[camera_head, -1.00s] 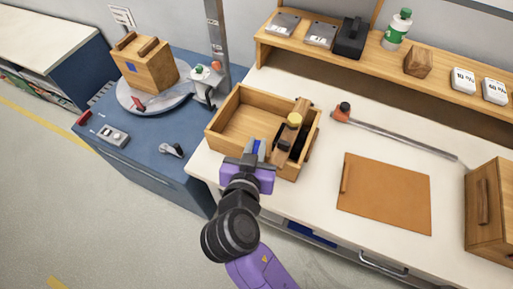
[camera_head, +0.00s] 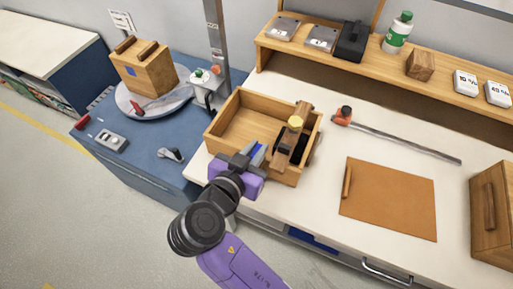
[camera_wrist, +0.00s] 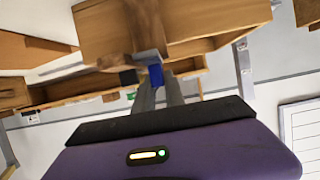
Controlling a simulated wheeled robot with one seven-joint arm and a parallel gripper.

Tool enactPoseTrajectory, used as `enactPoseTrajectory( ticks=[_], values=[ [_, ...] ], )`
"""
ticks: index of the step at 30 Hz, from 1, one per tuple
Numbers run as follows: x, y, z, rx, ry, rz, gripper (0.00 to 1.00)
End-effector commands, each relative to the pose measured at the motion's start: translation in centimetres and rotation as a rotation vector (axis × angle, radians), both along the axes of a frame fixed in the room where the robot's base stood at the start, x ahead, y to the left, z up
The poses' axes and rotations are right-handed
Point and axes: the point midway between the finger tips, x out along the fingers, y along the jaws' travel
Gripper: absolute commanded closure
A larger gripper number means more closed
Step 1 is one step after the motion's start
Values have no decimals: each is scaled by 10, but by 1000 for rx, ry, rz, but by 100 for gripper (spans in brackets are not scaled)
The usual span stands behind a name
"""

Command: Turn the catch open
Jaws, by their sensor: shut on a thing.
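The open wooden box (camera_head: 232,117) stands at the left end of the white bench. My gripper (camera_head: 262,156) is at the front wall of the box, by the near end of the bar. In the wrist view the bar (camera_wrist: 146,22) runs down to my fingertips (camera_wrist: 157,78), where a blue piece shows. The jaws are closed there; the exact contact is partly hidden.
A brown board (camera_head: 390,200) and a metal rod (camera_head: 405,143) lie to the right. A shelf (camera_head: 340,62) with several items runs behind.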

Motion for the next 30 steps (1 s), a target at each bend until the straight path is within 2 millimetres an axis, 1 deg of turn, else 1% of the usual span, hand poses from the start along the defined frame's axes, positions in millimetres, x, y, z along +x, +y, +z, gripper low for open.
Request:
enactPoseTrajectory(
  ticks=[1,2,3,4,12,16,20,27,30],
  values=[
    [-2,0,-5,-1,10,1,82],
    [-2,0,-5,-1,10,1,76],
    [-1,0,-4,-1,9,1,68],
    [-1,0,-4,-1,8,1,64],
    [-1,0,-2,0,4,1,64],
    [-6,3,0,0,3,3,64],
    [-21,9,6,1,2,4,64],
    [-54,22,21,1,4,4,64],
    [-63,25,25,0,4,3,64]
  ],
)
